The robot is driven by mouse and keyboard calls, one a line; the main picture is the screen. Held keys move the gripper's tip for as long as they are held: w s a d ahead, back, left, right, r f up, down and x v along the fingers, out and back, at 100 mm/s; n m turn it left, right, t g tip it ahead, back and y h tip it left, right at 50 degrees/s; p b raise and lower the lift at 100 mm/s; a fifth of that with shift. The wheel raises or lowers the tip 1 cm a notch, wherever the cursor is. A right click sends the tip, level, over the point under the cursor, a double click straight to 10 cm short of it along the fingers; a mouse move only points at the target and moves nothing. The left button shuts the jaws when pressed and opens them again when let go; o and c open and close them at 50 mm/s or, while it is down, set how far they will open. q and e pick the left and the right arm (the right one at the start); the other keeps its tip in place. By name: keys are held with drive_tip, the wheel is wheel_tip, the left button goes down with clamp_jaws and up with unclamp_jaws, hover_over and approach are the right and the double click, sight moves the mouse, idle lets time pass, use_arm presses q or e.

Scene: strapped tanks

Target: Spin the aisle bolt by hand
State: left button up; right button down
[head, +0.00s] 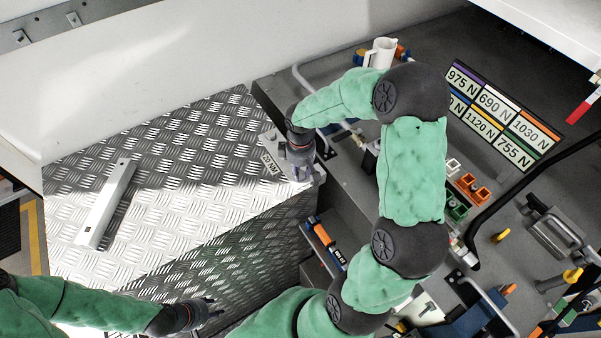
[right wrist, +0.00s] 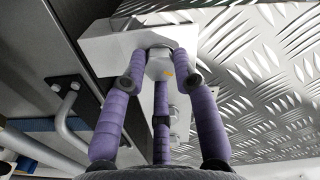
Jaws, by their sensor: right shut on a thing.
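The aisle bolt (right wrist: 160,66) has a pale hex head with a yellow mark; it shows in the right wrist view, at a light metal bracket (right wrist: 105,48). My right gripper (right wrist: 160,85) has purple fingers closed around the bolt head. In the head view my right gripper (head: 300,170) points down at the right edge of the tread-plate box (head: 185,165), hiding the bolt.
A light metal bar (head: 106,204) lies on the box top. A white jug (head: 381,52) stands on the grey bench at the back. A force chart (head: 505,115), orange blocks (head: 472,188) and a grey handled piece (head: 555,232) are to the right. A bent grey rail (right wrist: 68,125) runs near my right fingers.

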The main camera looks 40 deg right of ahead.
drive_tip(key=shift+n, duration=0.7)
drive_tip(key=shift+s+n+p, duration=0.1)
drive_tip(key=shift+n+p, duration=0.7)
drive_tip(key=shift+n, duration=0.4)
drive_tip(key=shift+n+p, duration=0.5)
drive_tip(key=shift+n, duration=0.7)
drive_tip(key=shift+f, duration=0.1)
